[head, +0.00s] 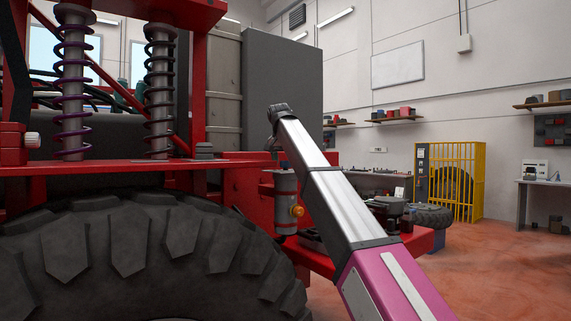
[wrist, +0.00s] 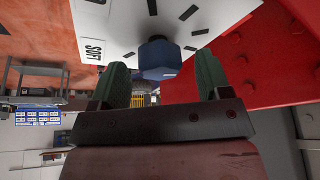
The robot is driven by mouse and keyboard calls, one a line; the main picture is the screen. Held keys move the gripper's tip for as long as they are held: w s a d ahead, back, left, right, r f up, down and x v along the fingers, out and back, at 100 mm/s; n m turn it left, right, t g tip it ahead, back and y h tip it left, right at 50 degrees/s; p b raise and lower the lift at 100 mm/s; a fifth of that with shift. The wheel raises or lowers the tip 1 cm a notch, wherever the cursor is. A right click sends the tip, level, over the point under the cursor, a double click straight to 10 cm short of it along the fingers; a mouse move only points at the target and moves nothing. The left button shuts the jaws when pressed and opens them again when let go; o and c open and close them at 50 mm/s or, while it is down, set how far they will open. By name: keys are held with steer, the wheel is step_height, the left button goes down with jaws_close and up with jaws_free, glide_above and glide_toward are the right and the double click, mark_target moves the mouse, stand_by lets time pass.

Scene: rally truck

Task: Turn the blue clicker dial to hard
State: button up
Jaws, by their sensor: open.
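The blue clicker dial (wrist: 160,58) shows in the wrist view, on a white plate (wrist: 130,18) with black tick marks and the word SOFT at its left. The word hard is not visible in the part of the plate that shows. My gripper (wrist: 163,70) is open, its green fingers to the left and right of the dial with a gap on each side. No contact with the dial is visible. I cannot tell which tick the dial points at. In the head view my arm reaches toward the red truck, and the dial cannot be made out.
A red riveted panel (wrist: 250,50) lies close to the right finger. In the head view a large tyre (head: 140,250) fills the lower left. A grey canister with an orange knob (head: 297,211) is beside my arm. Open floor (head: 500,275) lies at the right.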

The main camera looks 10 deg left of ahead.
steer(key=shift+w+f, duration=0.25)
steer(key=shift+f, duration=0.4)
steer(key=c, duration=0.9)
steer(key=shift+c, duration=0.2)
